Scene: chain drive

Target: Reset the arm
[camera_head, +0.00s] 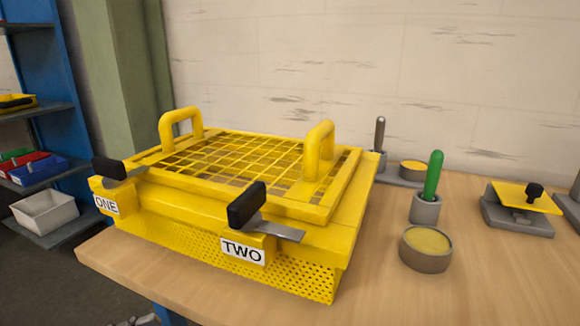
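Neither of my grippers shows clearly in the head view. A small grey piece (130,321) is cut off at the bottom edge, and I cannot tell what it is. A yellow box (335,255) with perforated sides stands on the wooden table. Its yellow grid lid (250,160) lies on top and carries two upright yellow handles, a left one (180,120) and a right one (320,148). Two black-handled metal latches, one (108,168) above the label ONE (106,204) and one (246,205) above the label TWO (242,250), are at the front.
Right of the box, a green-handled tool (433,175) stands in a grey holder, behind a round yellow-filled pot (426,248). A similar grey tool (379,133) and pot (412,169) stand farther back. A yellow plate on a grey base (525,197) is at right. The front-right table (480,290) is clear.

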